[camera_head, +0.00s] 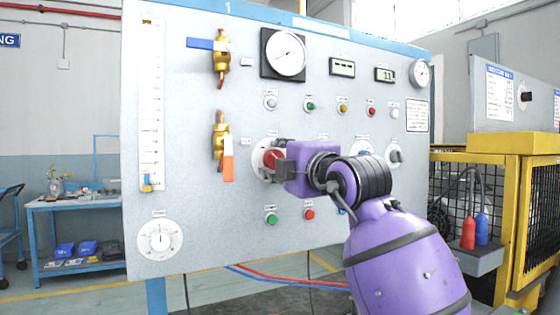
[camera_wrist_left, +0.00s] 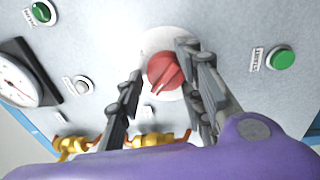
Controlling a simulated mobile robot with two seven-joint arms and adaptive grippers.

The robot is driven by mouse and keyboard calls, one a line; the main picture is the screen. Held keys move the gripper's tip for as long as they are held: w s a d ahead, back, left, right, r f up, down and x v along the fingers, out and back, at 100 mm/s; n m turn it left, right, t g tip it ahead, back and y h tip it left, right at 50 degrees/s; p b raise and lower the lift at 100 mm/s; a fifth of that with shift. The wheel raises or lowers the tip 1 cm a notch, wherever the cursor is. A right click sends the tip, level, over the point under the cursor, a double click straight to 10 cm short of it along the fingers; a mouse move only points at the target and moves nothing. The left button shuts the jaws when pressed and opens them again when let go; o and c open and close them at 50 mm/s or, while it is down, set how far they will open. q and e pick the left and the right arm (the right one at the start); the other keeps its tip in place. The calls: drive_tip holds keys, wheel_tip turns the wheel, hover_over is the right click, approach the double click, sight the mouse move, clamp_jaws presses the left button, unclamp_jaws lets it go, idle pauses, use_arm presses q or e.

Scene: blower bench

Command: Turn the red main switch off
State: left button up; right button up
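The red main switch (camera_head: 270,157) is a round red knob on a pale round plate on the grey panel, partly hidden by my gripper in the head view. In the left wrist view the red knob (camera_wrist_left: 165,72) shows a raised grip ridge, tilted in the picture. My left gripper (camera_head: 279,159) is right in front of the knob. In the left wrist view the fingers of my left gripper (camera_wrist_left: 162,72) are apart, one on each side of the knob. A gap shows on the left side; contact on the right cannot be told. My right gripper is not in view.
A brass valve with an orange handle (camera_head: 228,165) is just left of the switch. A green button (camera_head: 271,218) and a red button (camera_head: 309,214) sit below it. The green START button (camera_wrist_left: 282,58) is right of the gripper in the wrist view. A yellow cage (camera_head: 515,200) stands at right.

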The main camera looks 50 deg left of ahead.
use_arm(q)
drive_tip(key=shift+o, duration=0.8)
drive_tip(key=shift+r, duration=0.35)
drive_tip(key=shift+f, duration=0.15)
drive_tip(key=shift+f, duration=0.1)
drive_tip(key=shift+d, duration=0.1)
drive_tip(key=shift+d+f, duration=0.1)
drive_tip(key=shift+d, duration=0.1)
drive_tip(key=r+v, duration=0.1)
drive_tip(key=v, duration=1)
drive_tip(key=shift+d+f, duration=0.3)
drive_tip(key=shift+f, duration=0.2)
drive_tip(key=shift+s, duration=0.15)
